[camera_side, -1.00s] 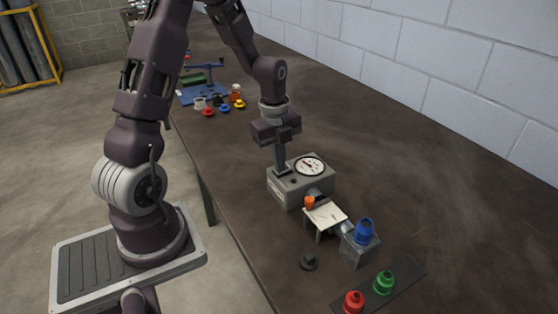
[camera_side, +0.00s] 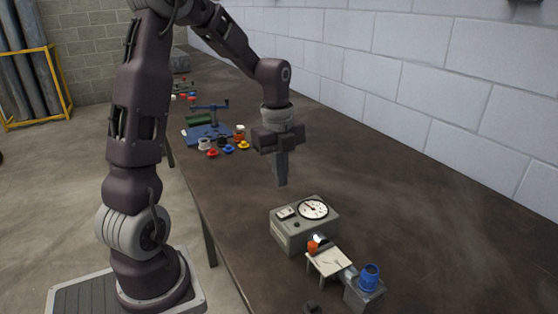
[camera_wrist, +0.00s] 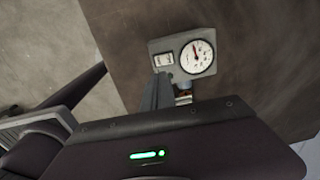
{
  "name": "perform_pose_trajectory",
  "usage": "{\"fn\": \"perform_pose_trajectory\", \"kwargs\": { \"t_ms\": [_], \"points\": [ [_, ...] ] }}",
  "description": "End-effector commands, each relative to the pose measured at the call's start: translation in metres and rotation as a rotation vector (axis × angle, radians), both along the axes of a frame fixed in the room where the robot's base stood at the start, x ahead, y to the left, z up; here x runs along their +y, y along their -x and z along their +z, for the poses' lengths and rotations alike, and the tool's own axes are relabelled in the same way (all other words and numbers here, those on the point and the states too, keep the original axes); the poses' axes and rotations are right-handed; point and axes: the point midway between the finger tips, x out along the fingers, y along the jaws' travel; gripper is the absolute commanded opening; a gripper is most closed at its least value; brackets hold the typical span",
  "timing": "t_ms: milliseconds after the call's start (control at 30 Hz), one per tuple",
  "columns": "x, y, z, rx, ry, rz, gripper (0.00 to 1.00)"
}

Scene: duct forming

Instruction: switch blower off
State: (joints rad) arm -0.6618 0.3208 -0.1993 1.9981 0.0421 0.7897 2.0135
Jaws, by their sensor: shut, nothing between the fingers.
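The blower is a grey box (camera_side: 290,236) on the brown table, with a round white dial (camera_side: 313,209) and a small rocker switch (camera_side: 285,213) on its top. In the wrist view the box top shows the switch (camera_wrist: 164,59) beside the dial (camera_wrist: 196,57). The dial's needle points near the upper part of the scale. My gripper (camera_side: 281,184) is shut and empty, pointing down, in the air above the blower and clear of it. In the wrist view the shut fingers (camera_wrist: 158,92) cover part of the box's near side. Which way the switch is tipped is too small to tell.
An orange piece (camera_side: 313,247) sits at the blower's front outlet by a small white stand (camera_side: 328,263). A blue fitting (camera_side: 369,276) on a grey block is beyond it. A blue fixture (camera_side: 207,133) and several coloured caps lie farther back. The table to the right is clear.

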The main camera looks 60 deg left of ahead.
Motion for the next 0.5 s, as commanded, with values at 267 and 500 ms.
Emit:
{"fn": "perform_pose_trajectory", "kwargs": {
  "t_ms": [267, 500],
  "points": [
    [0.000, 0.004, 0.045, 0.000, -0.001, 0.001, 0.00],
    [0.000, 0.006, 0.051, 0.003, 0.000, 0.001, 0.00]
  ]
}}
